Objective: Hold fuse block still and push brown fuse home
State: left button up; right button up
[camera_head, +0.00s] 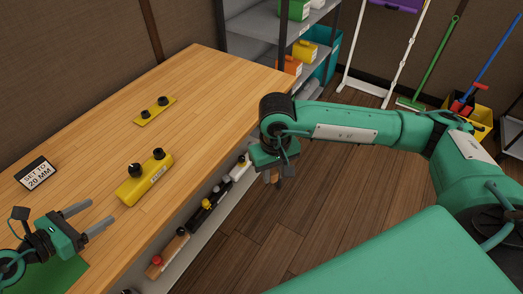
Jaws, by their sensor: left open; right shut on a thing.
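I cannot make out a fuse block or a brown fuse for certain. A yellow block (146,180) with two black knobs and a small label lies on the wooden table. A flatter yellow piece (155,111) with two dark knobs lies farther back. My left gripper (101,211) is open and empty over the table's near left, its fingers pointing toward the yellow block but apart from it. My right gripper (279,179) is beyond the table's right edge, pointing down. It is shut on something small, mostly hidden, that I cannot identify.
A sign (37,174) reading "SET TO 20 MM" stands at the table's left. A ledge (180,247) below the table edge carries several handled items. A shelf (252,48) with bins stands behind. A green mat (62,276) lies near my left gripper.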

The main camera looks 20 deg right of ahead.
aim_at(131, 191)
pick_arm(q)
jog(key=shift+w, duration=0.3)
pick_arm(e)
jog(key=shift+w+r, duration=0.1)
jog(key=shift+w, duration=0.2)
pick_arm(q)
jog(key=shift+w+d, duration=0.1)
jog(key=shift+d, duration=0.25)
pick_arm(e)
jog(key=shift+s+r, duration=0.25)
jog(key=shift+r, duration=0.15)
pick_arm(q)
jog(key=p+x, duration=0.1)
jog(key=x, duration=1)
jog(key=shift+f, duration=0.1)
pick_arm(e)
jog(key=shift+r, duration=0.2)
pick_arm(q)
jog(key=c, duration=1.2)
